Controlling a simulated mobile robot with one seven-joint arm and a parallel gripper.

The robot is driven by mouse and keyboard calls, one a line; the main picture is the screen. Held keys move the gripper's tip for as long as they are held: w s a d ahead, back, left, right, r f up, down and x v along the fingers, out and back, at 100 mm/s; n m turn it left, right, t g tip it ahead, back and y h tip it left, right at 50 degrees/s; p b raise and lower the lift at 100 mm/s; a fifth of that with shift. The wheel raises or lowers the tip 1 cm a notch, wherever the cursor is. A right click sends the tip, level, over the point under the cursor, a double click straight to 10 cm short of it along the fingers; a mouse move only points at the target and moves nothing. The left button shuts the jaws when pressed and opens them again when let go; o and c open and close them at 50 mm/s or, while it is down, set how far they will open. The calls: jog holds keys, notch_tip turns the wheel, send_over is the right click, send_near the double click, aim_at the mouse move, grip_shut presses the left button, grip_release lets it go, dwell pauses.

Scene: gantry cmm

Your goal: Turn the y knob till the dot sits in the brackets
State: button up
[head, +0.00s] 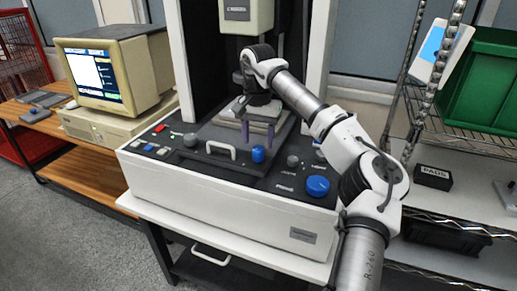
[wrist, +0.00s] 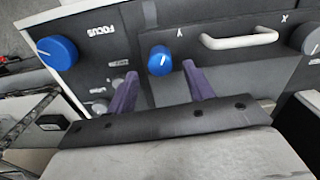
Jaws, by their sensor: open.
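The y knob (head: 258,154) is a small blue knob with a pale pointer line, on the dark top panel of the white machine. In the wrist view the y knob (wrist: 159,60) stands beside the letter Y, just past my fingertips and lined up with the gap between them. My gripper (head: 257,145) points down with two purple fingers apart and nothing between them; it also shows in the wrist view (wrist: 160,72). The fingers look clear of the knob. The monitor (head: 105,75) shows a white and blue screen, too small for me to make out a dot or brackets.
A large blue FOCUS knob (wrist: 57,52) is beside the y knob, with small grey knobs between. A white handle (wrist: 240,39) and a grey X knob (wrist: 311,38) lie on the other side. The machine's stage (head: 250,118) is behind my gripper. A wire shelf stands at right.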

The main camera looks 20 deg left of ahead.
aim_at(258, 148)
jog(key=shift+f+p, duration=0.3)
jog(key=shift+f, duration=2.05)
jog(key=c, duration=1)
